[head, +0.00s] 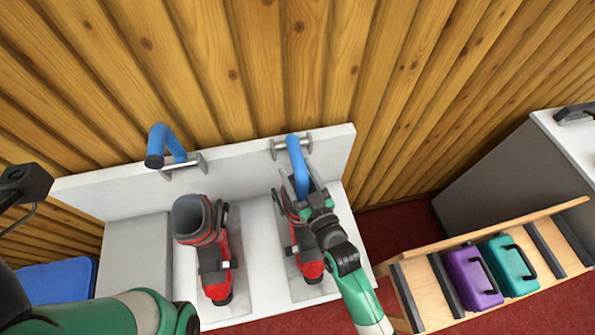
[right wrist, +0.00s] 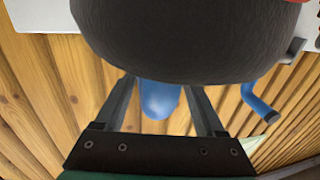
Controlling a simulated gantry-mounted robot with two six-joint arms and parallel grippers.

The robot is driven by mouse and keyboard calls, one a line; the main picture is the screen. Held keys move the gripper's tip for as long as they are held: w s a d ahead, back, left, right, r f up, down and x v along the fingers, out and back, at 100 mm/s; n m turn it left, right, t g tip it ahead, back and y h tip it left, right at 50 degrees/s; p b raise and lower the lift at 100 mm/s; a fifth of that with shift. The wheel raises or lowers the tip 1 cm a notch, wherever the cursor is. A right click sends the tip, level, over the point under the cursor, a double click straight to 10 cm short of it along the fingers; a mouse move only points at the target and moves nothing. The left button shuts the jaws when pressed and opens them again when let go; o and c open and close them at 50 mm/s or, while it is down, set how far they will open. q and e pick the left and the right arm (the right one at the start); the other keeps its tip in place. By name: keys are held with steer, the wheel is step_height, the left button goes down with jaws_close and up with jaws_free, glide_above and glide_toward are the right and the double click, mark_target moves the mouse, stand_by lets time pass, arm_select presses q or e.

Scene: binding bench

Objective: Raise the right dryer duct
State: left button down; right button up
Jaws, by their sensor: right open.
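The right dryer duct (head: 297,165) is a blue tube on a bracket of the white wall panel, hanging down towards the right boot. My right gripper (head: 305,192) is at its lower part, over the top of the red and grey right boot (head: 310,264). In the right wrist view the blue duct (right wrist: 160,100) shows between the two open fingers (right wrist: 160,100), with a gap on each side. A dark boot cuff (right wrist: 185,40) hides part of it. My left arm enters at the lower left; its fingers are not seen.
The left duct (head: 165,146) juts out from the panel above the left boot (head: 213,250), clear of its opening. A wooden bench (head: 428,290) with purple (head: 472,279) and teal (head: 509,266) cases stands at right. A blue box (head: 56,282) is at lower left.

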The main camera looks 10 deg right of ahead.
jaws_close()
steer(key=shift+r, duration=0.1)
stand_by(0.3)
steer(key=shift+r, duration=0.1)
